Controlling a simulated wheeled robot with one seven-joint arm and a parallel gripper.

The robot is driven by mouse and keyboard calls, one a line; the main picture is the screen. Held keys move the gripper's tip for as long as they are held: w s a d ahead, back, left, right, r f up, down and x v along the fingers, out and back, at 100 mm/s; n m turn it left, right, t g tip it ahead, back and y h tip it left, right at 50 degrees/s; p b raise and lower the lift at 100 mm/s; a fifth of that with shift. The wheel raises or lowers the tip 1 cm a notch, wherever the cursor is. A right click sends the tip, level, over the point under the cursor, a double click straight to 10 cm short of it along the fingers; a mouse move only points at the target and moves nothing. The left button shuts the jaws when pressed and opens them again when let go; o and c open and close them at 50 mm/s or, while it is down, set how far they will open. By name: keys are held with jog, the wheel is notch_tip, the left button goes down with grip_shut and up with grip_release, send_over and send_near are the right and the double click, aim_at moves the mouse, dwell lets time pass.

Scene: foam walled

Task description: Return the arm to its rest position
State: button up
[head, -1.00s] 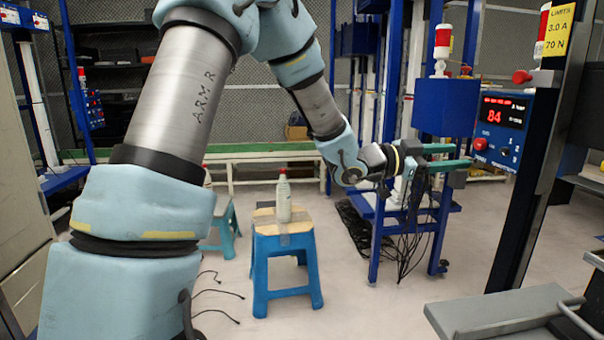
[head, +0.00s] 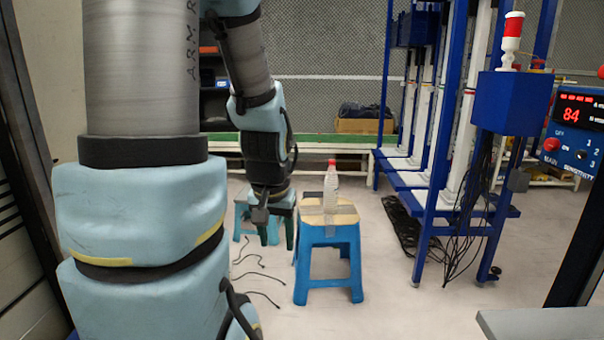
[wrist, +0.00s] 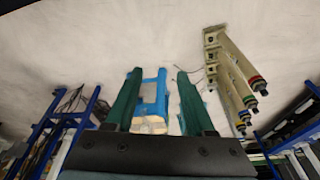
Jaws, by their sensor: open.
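My arm (head: 245,60) hangs downward left of centre in the head view. My gripper (head: 268,208) is at its lower end, in front of a teal stool and left of the blue stool. In the wrist view my gripper (wrist: 158,72) shows two green fingers spread apart with nothing held between them.
A clear bottle (head: 331,188) with a red cap stands upright on the blue stool (head: 329,262). Blue racks (head: 430,200) and a control panel (head: 578,125) stand at the right. Dark cables (head: 262,275) lie on the floor.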

jog(key=s+a+n+g, duration=0.1)
jog(key=s+a, duration=0.1)
jog(key=s, duration=0.2)
notch_tip(320, 180, up, 13)
jog(key=p, duration=1.3)
jog(key=shift+w+d+f, duration=0.2)
jog(key=shift+w+d, duration=0.05)
jog(key=shift+w, duration=0.05)
jog(key=shift+d, duration=0.1)
dwell(1.1)
